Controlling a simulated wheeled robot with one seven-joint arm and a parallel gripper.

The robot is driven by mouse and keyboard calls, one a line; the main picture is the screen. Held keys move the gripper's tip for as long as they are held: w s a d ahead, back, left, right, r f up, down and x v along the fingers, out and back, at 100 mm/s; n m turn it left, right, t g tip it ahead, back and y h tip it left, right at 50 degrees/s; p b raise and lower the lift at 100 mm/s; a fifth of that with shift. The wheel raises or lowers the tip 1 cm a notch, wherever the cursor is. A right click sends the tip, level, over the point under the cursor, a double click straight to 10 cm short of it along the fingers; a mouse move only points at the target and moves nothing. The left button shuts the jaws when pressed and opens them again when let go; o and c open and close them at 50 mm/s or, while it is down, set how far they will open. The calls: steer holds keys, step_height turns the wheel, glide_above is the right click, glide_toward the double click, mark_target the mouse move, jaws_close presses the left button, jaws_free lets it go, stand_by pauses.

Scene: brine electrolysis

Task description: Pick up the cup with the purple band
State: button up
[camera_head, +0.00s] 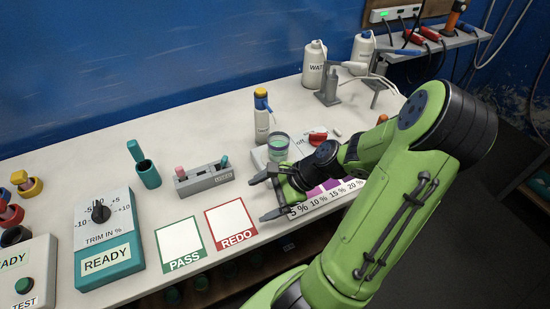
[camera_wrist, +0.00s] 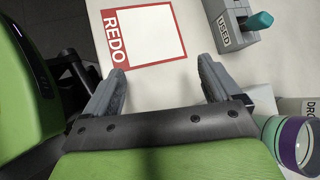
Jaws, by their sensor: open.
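The cup with the purple band (camera_wrist: 289,142) is at the lower right edge of the wrist view, partly cut off and close beside my right finger. My gripper (camera_head: 264,197) is open and empty, low over the bench in front of the cup. Its spread fingers also show in the wrist view (camera_wrist: 163,70), pointing toward the REDO card, with nothing between them.
The REDO card (camera_head: 231,225) and PASS card (camera_head: 180,245) lie left of my gripper. A grey USED rack (camera_head: 204,180) stands behind them. A yellow-and-blue-capped bottle (camera_head: 262,118) stands behind the cup. A percent strip (camera_head: 318,202) lies under my wrist. Wash bottles (camera_head: 314,66) stand at the back.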

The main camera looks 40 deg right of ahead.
mark_target(272, 137)
steer(key=d+m+t+b, duration=0.1)
steer(key=d+m+t, duration=0.2)
steer(key=d+m+t+h+b, duration=0.1)
steer(key=d+m+t, duration=0.2)
steer(key=d+m, duration=0.1)
steer(key=shift+s+d+f+t+b, duration=0.2)
steer(key=shift+d+t+b, duration=0.1)
steer(key=shift+t+b, duration=0.1)
steer(key=s+d+r+m+t+h+b, duration=0.2)
steer(key=s+d+r+m+t+h, duration=0.1)
steer(key=s+d+m+t+h, duration=0.25)
steer(key=shift+m+g+y, duration=0.25)
steer(key=shift+m+y, duration=0.3)
steer(key=shift+y, duration=0.1)
steer(key=w+b, duration=0.1)
steer(key=w, duration=0.4)
steer(key=w+b, duration=0.2)
steer(key=w, duration=0.4)
steer(key=w+b, duration=0.1)
steer(key=w, duration=0.5)
steer(key=shift+w+d+r+b, duration=0.1)
steer(key=shift+w+d+b, duration=0.15)
steer(key=shift+d+b, duration=0.1)
steer(key=shift+s+r, duration=0.1)
steer(key=c, duration=1.2)
